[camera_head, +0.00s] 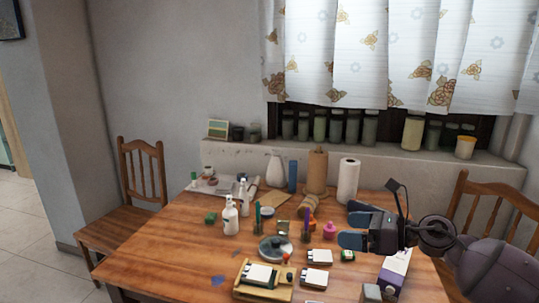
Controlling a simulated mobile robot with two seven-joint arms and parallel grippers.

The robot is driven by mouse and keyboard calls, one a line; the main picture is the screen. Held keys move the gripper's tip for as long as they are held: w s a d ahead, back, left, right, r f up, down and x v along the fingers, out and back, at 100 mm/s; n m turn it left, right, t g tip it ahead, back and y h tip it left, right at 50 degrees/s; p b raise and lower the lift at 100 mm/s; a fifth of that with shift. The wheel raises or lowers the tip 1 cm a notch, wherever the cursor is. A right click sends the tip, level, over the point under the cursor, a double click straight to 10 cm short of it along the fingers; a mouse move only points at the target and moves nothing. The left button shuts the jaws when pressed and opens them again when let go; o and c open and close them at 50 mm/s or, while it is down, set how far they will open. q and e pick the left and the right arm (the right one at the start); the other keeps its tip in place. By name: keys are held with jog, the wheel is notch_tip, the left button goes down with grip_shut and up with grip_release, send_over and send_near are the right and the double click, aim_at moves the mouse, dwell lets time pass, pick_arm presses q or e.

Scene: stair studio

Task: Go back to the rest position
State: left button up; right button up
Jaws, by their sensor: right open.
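My right gripper (351,224) comes in from the right side of the head view. Its blue-grey fingers point left and are apart, with nothing visible between them. It hangs above the right part of the wooden table (160,255), in front of a white paper roll (347,181). The gripper and my dark arm hide part of the table's right end. My left gripper does not show.
The table holds white bottles (231,215), a dark round dish (276,249), a wooden tray (240,291), white boxes (316,277) and a purple-and-white carton (394,272). Wooden chairs stand at left (141,180) and right (487,192). The table's left front is fairly clear.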

jog(key=s+d+f+n+t+h, duration=0.25)
jog(key=f+n, duration=0.25)
jog(key=n, duration=0.7)
jog(key=s+d+f+n+t+h, duration=0.1)
jog(key=s+f+n+t+h, duration=0.35)
jog(key=n, duration=0.75)
jog(key=s+d+f+n+t+h, duration=0.25)
jog(key=f+n, duration=0.25)
jog(key=n, duration=0.7)
jog(key=s+d+f+m+g+h, duration=0.1)
jog(key=s+f+m, duration=0.3)
jog(key=s+f, duration=0.4)
jog(key=s+d+f+m+g+h, duration=0.1)
jog(key=s+f+m+g+h, duration=0.2)
jog(key=s+f, duration=0.5)
jog(key=s+m+g+p, duration=0.1)
jog(key=s+m, duration=0.1)
jog(key=s, duration=0.6)
jog(key=shift+s+d+f+m+g, duration=0.15)
jog(key=shift+d+m+g, duration=0.15)
jog(key=shift+d+g, duration=0.1)
